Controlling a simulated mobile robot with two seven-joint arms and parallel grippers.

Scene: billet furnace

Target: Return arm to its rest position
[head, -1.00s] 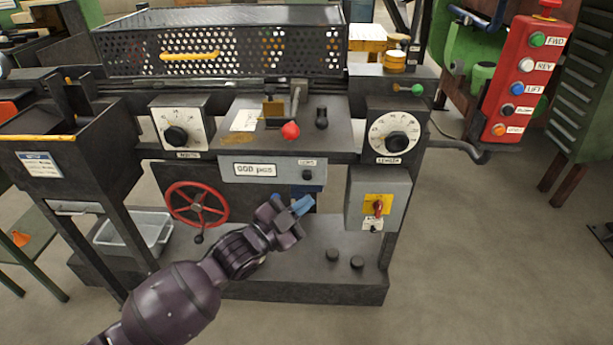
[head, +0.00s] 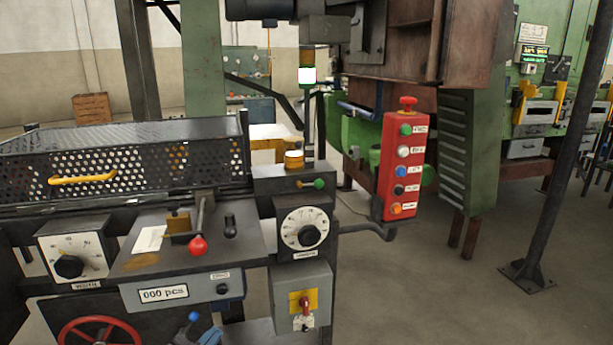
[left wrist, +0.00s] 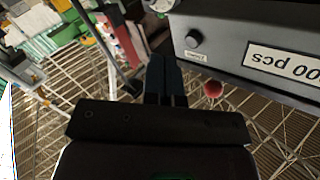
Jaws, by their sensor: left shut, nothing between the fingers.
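My left gripper (head: 201,327) shows only its blue fingertips and a bit of its dark body at the bottom edge of the head view. It is in front of the machine, below the counter panel (head: 172,292) and right of the red handwheel (head: 100,332). In the left wrist view the left gripper's dark fingers (left wrist: 165,80) are together with nothing between them. The panel marked "00 pcs" (left wrist: 284,62) and a red knob (left wrist: 213,89) show to their right. The rest of my left arm is hidden below the head view. My right gripper is not in view.
The machine has a perforated guard (head: 120,160), a red-knobbed lever (head: 198,245), dials (head: 304,229) and a switch box (head: 301,298). A red button pendant (head: 402,165) hangs right of it. Open floor (head: 430,290) lies to the right, with a dark post (head: 555,150).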

